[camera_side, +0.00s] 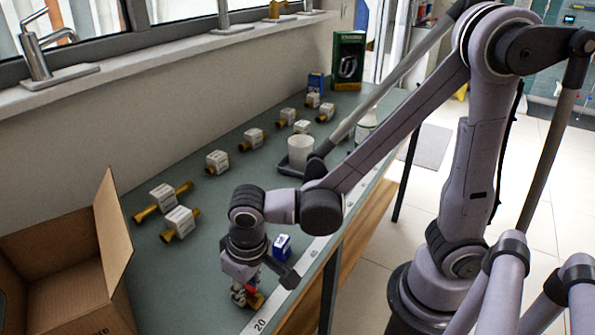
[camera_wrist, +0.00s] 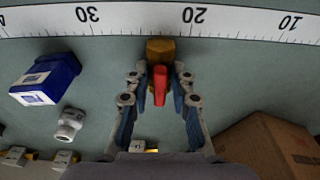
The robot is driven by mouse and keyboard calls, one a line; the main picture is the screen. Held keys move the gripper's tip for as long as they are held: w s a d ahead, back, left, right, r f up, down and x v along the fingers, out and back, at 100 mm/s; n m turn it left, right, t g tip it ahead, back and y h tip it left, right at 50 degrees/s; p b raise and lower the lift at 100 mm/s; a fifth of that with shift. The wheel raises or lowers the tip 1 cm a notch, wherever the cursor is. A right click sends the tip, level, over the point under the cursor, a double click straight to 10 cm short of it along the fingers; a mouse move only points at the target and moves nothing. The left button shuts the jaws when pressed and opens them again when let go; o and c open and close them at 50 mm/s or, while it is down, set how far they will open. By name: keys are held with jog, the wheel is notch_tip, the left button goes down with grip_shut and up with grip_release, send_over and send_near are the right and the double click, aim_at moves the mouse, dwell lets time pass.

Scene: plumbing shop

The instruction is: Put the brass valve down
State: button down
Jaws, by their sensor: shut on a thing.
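The brass valve (camera_wrist: 160,48) with its red handle (camera_wrist: 160,86) is between the fingertips of my gripper (camera_wrist: 159,82) in the wrist view. My gripper is shut on it. In the side view the valve (camera_side: 256,300) shows at the lower end of my gripper (camera_side: 245,291), low over the green bench top near the ruler strip. I cannot tell whether the valve touches the bench.
A blue box (camera_side: 282,246) stands close to my gripper; it also shows in the wrist view (camera_wrist: 45,78). An open cardboard box (camera_side: 60,275) is at the left. Several tagged brass fittings (camera_side: 180,222) line the bench, and a white cup (camera_side: 301,151) stands behind. The ruler strip (camera_wrist: 140,20) runs along the bench edge.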

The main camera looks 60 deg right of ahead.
aim_at(253, 287)
jog(key=c, duration=1.1)
grip_release()
jog(key=shift+c, duration=0.2)
notch_tip(253, 287, up, 12)
jog(key=s, duration=0.2)
jog(key=w+d+t, duration=0.1)
jog(key=d+t, duration=0.4)
jog(key=d, duration=1.2)
jog(key=shift+w+f, duration=0.15)
jog(key=shift+f, duration=0.15)
